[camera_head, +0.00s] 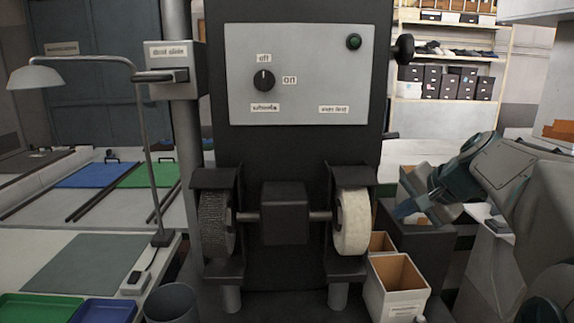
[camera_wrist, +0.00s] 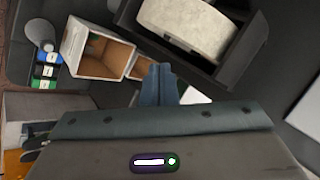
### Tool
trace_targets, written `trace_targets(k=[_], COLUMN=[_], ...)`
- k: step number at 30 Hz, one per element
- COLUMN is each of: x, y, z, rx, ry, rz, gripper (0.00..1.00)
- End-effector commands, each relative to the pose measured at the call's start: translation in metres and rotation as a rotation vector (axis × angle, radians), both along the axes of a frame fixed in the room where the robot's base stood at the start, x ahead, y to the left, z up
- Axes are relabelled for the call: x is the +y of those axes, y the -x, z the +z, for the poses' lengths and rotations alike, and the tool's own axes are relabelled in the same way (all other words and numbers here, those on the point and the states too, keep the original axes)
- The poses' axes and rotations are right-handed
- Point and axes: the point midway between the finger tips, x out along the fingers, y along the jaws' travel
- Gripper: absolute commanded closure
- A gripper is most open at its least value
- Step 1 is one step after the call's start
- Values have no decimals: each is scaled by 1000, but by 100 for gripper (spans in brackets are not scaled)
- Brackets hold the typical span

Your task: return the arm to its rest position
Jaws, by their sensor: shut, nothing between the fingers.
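My gripper (camera_head: 408,209) is at the right of the head view, in front of the dark bin and right of the pale wheel. Its arm reaches in from the right edge, bent. In the wrist view the two fingers (camera_wrist: 159,78) are together and point up the picture, with nothing between them. They appear over the open boxes and the pale wheel; I cannot tell the exact gap.
The grinding machine has a dark wheel (camera_head: 216,223), a pale wheel (camera_head: 352,222) and a control panel (camera_head: 301,75). An open white box (camera_head: 396,288) and a dark bin (camera_head: 425,250) stand at right. A lamp (camera_head: 35,78) stands over the left bench.

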Motion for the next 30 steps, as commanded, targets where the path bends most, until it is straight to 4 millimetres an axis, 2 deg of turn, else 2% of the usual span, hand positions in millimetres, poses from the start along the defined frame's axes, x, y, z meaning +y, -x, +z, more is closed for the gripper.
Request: trace_targets(k=[1, 6, 9, 12, 15, 20, 30], x=[22, 69, 83, 90, 91, 91, 91], y=[21, 97, 142, 179, 204, 222, 223], z=[-16, -77, -111, -139, -158, -173, -174], rx=[33, 140, 187, 220, 240, 253, 256], ry=[57, 279, 410, 523, 607, 670, 674], rz=[64, 290, 426, 546, 634, 700, 704], gripper=[100, 100, 100, 100, 100, 100, 100])
